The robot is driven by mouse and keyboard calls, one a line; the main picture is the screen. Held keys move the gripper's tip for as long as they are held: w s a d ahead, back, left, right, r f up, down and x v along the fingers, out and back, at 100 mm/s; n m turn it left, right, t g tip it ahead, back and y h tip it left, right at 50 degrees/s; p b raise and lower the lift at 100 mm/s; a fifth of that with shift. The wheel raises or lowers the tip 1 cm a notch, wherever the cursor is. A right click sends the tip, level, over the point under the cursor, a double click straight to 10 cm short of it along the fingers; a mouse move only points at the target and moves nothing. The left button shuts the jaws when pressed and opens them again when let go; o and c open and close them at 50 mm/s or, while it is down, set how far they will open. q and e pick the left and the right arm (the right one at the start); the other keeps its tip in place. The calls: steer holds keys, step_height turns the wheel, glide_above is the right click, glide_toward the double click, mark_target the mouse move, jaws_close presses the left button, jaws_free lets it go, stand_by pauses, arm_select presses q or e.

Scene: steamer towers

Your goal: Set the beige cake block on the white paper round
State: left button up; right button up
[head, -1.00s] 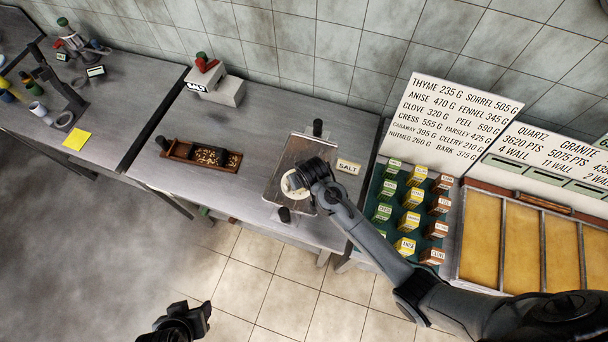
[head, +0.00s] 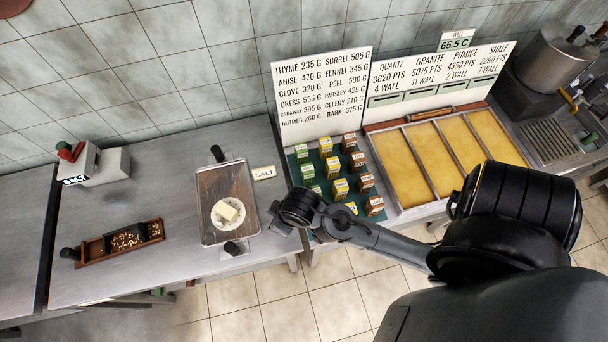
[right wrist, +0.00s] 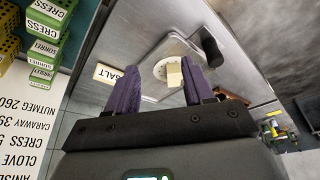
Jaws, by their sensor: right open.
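The beige cake block (head: 229,211) lies on the white paper round (head: 221,224), near its middle, on a metal tray (head: 211,185). In the right wrist view the block (right wrist: 174,77) and the round (right wrist: 160,69) show beyond my fingers, with the block close to one fingertip in the picture. My right gripper (head: 281,217) is beside the tray, to the right of the block and apart from it. In the right wrist view its purple fingers (right wrist: 158,80) are spread with nothing held between them. My left gripper is out of view.
Black handles (head: 217,153) stick out at the tray's ends. A SALT label (head: 264,173) lies right of it. Several labelled spice boxes (head: 340,189) stand further right.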

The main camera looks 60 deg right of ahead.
steer(key=s+d+r, duration=0.2)
steer(key=s+r, duration=0.1)
steer(key=s, duration=0.3)
steer(key=shift+s+r+n, duration=0.15)
steer(key=shift+s+n, duration=0.15)
steer(key=shift+s, duration=0.1)
stand_by(0.4)
step_height(320, 180, up, 12)
steer(key=p, duration=1.2)
steer(key=shift+r, duration=0.1)
